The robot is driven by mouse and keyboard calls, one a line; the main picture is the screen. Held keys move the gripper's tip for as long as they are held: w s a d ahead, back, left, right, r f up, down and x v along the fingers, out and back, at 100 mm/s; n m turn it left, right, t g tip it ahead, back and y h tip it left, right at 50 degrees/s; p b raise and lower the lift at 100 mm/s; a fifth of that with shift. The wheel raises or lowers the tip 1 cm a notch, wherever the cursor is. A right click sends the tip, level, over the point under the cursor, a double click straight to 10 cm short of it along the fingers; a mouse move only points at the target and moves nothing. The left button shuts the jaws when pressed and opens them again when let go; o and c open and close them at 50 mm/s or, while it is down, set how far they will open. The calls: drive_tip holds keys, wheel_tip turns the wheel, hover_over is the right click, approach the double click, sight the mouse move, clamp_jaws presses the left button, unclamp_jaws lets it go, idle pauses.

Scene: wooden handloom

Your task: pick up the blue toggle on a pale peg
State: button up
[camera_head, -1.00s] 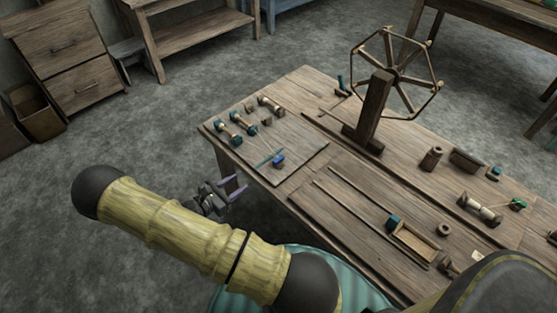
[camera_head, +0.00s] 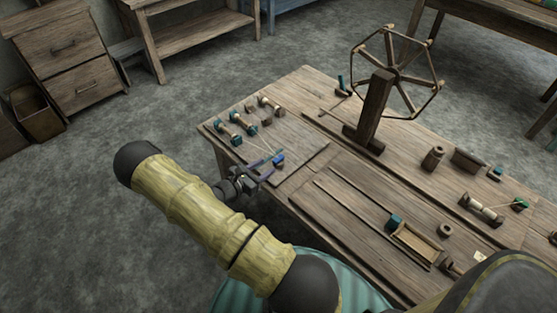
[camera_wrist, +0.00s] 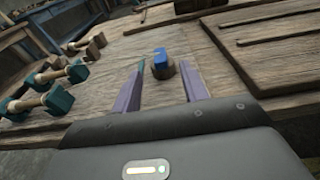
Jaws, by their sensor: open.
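The blue toggle (camera_head: 279,161) sits near the front edge of the board on the table. In the wrist view the blue toggle (camera_wrist: 160,56) stands on top of a short peg (camera_wrist: 163,70), which looks brown there. My gripper (camera_head: 266,161) is open, with purple fingers. In the wrist view the fingers of my gripper (camera_wrist: 162,82) point at the peg, one on each side, and the toggle shows just beyond the middle of the gap. I cannot tell whether either finger touches the peg. In the head view the fingers partly cover the area around the toggle.
Several teal-ended spools (camera_head: 228,132) lie on the board left of the toggle; they show at left in the wrist view (camera_wrist: 35,95). A wheel on an upright post (camera_head: 373,105) stands behind to the right. A small tray (camera_head: 417,241) lies at the front right. Bare board surrounds the peg.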

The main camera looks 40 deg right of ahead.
sight(274, 162)
drive_tip(key=shift+w+d+f+b, duration=0.1)
drive_tip(key=shift+d+f+b, duration=0.1)
drive_tip(key=shift+d, duration=1.1)
drive_tip(key=shift+w+d+f+b, duration=0.1)
drive_tip(key=shift+d+f+b, duration=0.05)
drive_tip(key=shift+d, duration=1.15)
clamp_jaws()
